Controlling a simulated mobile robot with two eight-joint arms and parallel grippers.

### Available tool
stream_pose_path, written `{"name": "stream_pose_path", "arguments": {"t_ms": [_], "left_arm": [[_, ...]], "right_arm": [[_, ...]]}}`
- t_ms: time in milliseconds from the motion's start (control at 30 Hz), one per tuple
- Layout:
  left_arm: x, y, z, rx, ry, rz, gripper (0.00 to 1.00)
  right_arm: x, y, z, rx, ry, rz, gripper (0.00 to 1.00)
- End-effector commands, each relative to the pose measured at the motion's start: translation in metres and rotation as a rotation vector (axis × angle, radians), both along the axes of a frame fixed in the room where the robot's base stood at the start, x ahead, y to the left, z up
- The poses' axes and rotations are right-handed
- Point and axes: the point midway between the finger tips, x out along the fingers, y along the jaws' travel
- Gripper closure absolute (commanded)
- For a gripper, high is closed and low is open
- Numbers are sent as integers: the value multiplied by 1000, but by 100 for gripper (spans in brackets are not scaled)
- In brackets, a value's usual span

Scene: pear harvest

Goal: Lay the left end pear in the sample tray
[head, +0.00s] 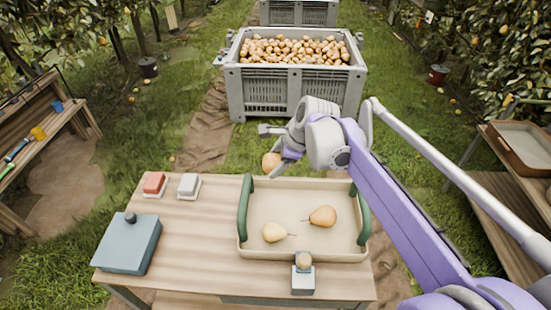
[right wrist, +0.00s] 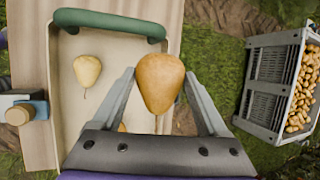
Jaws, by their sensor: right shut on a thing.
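The sample tray (head: 345,252) is a shallow beige tray with green handles on the wooden table. A yellow pear (head: 274,232) and an orange-brown pear (head: 323,216) lie in it. The right wrist view shows the yellow pear (right wrist: 87,70) and a sliver of another pear (right wrist: 122,128) beside my finger. My right gripper (head: 279,153) is shut on an orange-brown pear (right wrist: 160,82), its wide end away from the palm. In the head view this held pear (head: 271,161) appears just beyond the tray's far rim, its height hard to tell. My left gripper is out of view.
A grey bin (head: 246,90) full of pears stands beyond the table. The tray's far half has bare floor.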

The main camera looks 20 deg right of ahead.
Motion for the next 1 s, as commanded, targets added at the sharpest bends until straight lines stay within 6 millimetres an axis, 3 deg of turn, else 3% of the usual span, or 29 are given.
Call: {"name": "stream_pose_path", "arguments": {"t_ms": [1000], "left_arm": [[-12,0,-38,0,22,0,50]], "right_arm": [[0,0,-53,0,1,0,88]]}}
